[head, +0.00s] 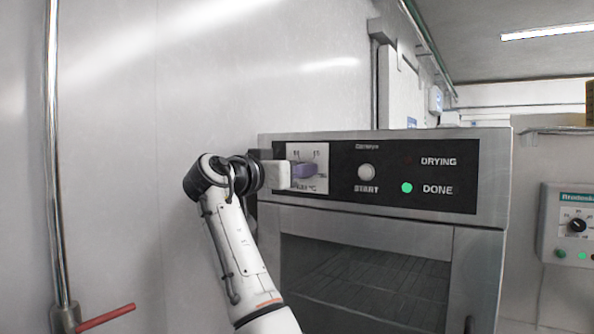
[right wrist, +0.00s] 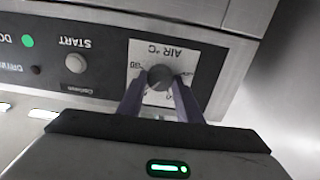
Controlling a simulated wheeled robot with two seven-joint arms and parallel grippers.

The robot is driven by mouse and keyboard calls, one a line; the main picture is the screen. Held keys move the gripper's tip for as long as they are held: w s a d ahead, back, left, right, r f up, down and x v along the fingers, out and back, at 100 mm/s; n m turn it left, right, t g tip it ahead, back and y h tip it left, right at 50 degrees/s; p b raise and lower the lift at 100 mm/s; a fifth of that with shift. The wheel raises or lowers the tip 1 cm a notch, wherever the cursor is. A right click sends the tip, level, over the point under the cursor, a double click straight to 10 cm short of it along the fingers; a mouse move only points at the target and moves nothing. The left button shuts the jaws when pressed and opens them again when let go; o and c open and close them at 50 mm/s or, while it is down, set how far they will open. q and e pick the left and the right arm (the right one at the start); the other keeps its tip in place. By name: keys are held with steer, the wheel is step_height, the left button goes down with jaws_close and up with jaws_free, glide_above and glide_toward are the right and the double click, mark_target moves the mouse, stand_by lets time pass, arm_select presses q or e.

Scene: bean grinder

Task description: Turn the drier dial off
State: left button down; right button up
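The dryer's temperature dial is a dark round knob (right wrist: 160,78) on a white plate marked AIR °C, upside down in the right wrist view. My right gripper (right wrist: 160,83) has its two purple fingers on either side of the knob. I cannot tell whether they press on it or leave a small gap. In the head view my right gripper (head: 304,171) reaches the white dial plate (head: 321,159) from the left, and its finger hides the knob. The knob's pointer direction is unclear. The dryer (head: 384,217) is a steel cabinet. My left gripper is not in view.
Right of the dial are a START button (head: 366,172), a dark DRYING lamp (head: 408,161) and a lit green DONE lamp (head: 407,188). A steel wall stands left. Another control box (head: 568,225) with its own dial hangs at the far right.

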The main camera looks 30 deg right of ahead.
steer(key=shift+n, duration=0.3)
steer(key=n, duration=2.7)
steer(key=shift+w+f, duration=0.1)
steer(key=shift+f, duration=0.15)
steer(key=shift+n, duration=0.3)
steer(key=o, duration=1)
steer(key=shift+a, duration=0.1)
steer(key=shift+o, duration=0.2)
